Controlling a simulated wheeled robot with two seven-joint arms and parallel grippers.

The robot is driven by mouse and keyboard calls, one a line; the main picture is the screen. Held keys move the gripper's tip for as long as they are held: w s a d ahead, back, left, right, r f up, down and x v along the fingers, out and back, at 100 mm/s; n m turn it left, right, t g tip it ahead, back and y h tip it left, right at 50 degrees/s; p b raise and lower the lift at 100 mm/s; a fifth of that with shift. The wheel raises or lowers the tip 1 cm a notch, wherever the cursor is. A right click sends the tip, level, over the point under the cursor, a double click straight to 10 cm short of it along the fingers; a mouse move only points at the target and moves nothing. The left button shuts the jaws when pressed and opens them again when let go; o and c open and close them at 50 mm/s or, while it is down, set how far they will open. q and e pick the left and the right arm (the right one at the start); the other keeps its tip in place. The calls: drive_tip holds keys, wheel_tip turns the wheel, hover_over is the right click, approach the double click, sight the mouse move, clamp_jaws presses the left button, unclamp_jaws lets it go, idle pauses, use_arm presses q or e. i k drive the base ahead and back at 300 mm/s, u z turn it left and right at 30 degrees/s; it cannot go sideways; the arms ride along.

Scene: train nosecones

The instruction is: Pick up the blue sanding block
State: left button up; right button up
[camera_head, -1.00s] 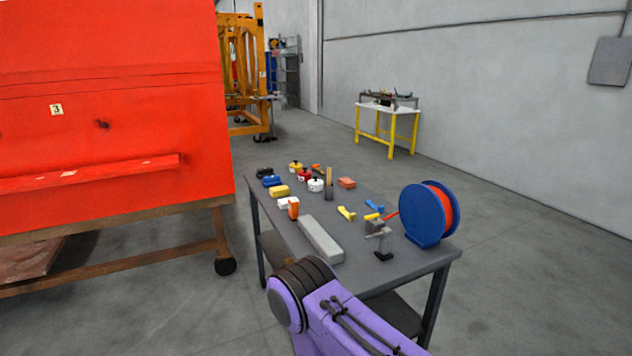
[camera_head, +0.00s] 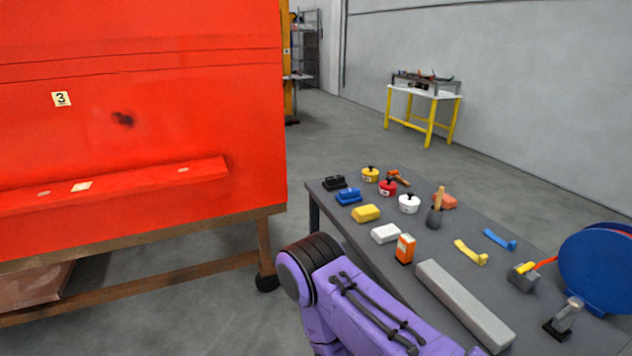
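The blue sanding block (camera_head: 348,196) sits on the grey table (camera_head: 390,267) near its far left end. It lies just in front of a similar black block (camera_head: 334,182) and behind a yellow block (camera_head: 366,213). Nothing covers it. A purple arm link of mine shows at the bottom middle, in front of the table's left edge. Neither of my grippers shows in the head view, so I cannot see their fingers.
Yellow, red and white pots (camera_head: 409,204), a white block (camera_head: 385,233), an orange box (camera_head: 404,248), a long grey bar (camera_head: 464,305) and a blue reel (camera_head: 597,268) crowd the table. A large red panel (camera_head: 140,120) on a wooden stand is left. Grey floor lies between.

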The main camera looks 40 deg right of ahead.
sight(350, 196)
drive_tip(key=i, duration=1.3)
drive_tip(key=z, duration=1.75)
